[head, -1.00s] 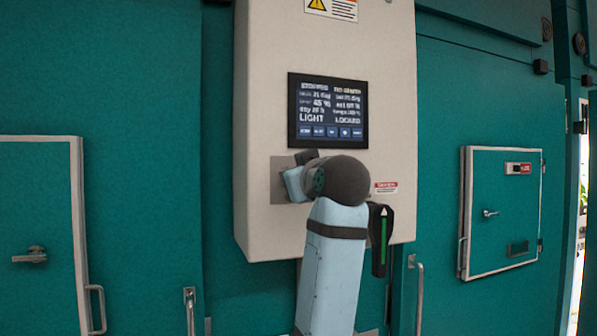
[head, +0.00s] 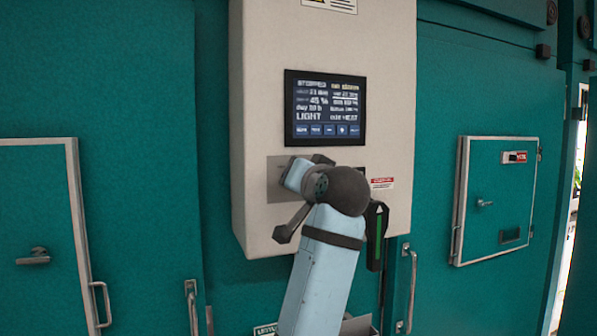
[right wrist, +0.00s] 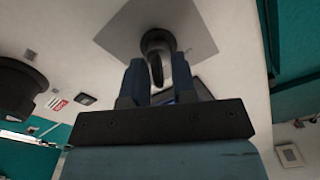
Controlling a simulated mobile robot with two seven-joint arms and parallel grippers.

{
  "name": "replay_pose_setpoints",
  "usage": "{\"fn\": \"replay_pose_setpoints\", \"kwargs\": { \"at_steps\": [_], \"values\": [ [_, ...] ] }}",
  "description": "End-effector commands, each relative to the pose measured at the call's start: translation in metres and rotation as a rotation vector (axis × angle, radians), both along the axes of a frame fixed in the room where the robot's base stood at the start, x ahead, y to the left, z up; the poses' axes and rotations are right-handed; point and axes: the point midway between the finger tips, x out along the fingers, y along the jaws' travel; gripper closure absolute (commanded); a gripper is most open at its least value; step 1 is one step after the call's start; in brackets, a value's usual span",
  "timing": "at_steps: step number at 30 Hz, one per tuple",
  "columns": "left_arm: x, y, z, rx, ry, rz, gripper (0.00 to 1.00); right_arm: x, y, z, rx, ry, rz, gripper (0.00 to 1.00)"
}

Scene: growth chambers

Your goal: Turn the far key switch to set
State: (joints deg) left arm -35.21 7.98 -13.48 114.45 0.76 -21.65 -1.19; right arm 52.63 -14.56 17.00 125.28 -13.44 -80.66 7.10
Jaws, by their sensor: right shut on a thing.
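The key switch (right wrist: 157,45) sits on a square grey metal plate (right wrist: 198,38) in the right wrist view. Its dark round collar and upright key stand between my right fingers. My right gripper (right wrist: 158,82) is shut on the key. In the head view the plate (head: 274,190) is on the pale control box below the screen, and my right gripper (head: 300,176) reaches it from below. My wrist and arm hide the key there. The switch's position marks cannot be read. My left gripper is not in view.
The pale control box (head: 245,130) carries a lit screen (head: 326,108) with blurred text. Teal chamber doors with handles stand on both sides.

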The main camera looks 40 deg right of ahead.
Motion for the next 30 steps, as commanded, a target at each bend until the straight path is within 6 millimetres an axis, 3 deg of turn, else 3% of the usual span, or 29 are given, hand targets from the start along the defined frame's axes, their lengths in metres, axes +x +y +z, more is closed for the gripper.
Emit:
{"fn": "replay_pose_setpoints", "kwargs": {
  "at_steps": [19, 20, 21, 30],
  "values": [
    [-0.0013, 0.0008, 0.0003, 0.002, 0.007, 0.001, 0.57, -0.0002, -0.0006, 0.0005, 0.054, -0.015, 0.000, 0.98],
    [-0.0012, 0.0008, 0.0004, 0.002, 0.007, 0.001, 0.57, -0.0002, -0.0006, 0.0005, 0.054, -0.015, 0.000, 0.72],
    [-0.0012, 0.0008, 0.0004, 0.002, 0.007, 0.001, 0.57, -0.0002, -0.0006, 0.0005, 0.053, -0.015, 0.000, 0.67],
    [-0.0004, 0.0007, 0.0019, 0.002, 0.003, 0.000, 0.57, -0.0018, -0.0002, 0.0000, 0.053, -0.015, -0.001, 0.67]
  ]
}}
